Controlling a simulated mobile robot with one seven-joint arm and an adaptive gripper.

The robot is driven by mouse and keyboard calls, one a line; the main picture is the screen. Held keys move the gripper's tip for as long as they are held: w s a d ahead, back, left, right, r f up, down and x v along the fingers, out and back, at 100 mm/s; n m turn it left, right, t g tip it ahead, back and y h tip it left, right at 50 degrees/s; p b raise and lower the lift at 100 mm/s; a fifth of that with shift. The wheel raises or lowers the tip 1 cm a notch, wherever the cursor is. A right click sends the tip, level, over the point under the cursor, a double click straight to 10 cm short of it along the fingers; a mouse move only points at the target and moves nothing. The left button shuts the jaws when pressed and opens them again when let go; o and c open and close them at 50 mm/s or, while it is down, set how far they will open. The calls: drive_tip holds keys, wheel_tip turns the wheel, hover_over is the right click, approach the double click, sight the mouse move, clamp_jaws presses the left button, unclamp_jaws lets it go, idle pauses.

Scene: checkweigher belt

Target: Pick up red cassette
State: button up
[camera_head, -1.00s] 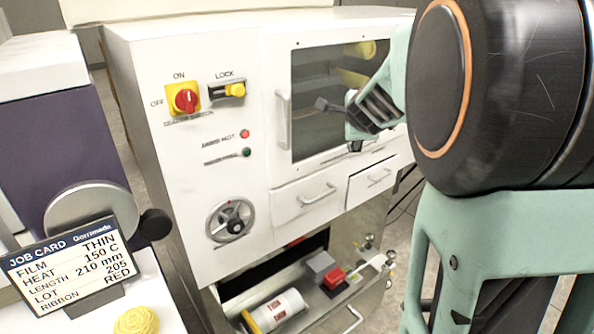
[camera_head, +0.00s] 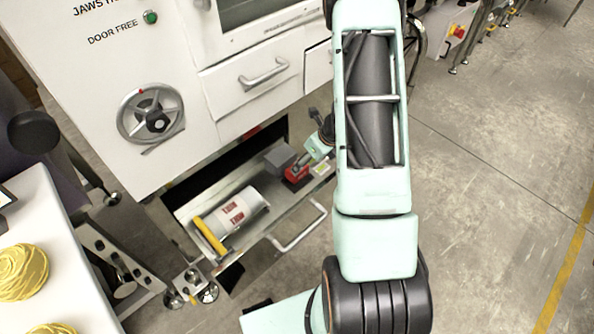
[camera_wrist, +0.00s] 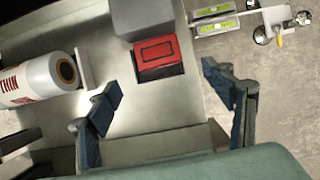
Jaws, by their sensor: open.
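The red cassette (camera_wrist: 157,53) lies in the open lower drawer (camera_wrist: 118,122), against a grey block (camera_wrist: 144,15). In the head view the cassette (camera_head: 296,172) shows small, partly hidden by the end of my arm. My gripper (camera_wrist: 160,85) is open and empty in the wrist view. Its two dark blue fingers stand apart, one to the lower left and one to the lower right of the cassette. The cassette lies just beyond the fingertips, roughly between their lines. I cannot tell the height of the fingers above it.
A small level-like piece with green vials (camera_wrist: 214,20) is at the right. The drawer handle (camera_head: 300,228) juts out in front.

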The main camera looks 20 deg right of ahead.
drive_tip(key=b+x, duration=0.2)
drive_tip(key=x, duration=0.6)
drive_tip(key=shift+w+a+f, duration=0.2)
drive_tip(key=shift+w+a, duration=0.05)
drive_tip(key=c, duration=1.4)
drive_tip(key=shift+r, duration=0.1)
drive_tip(key=shift+c, duration=0.2)
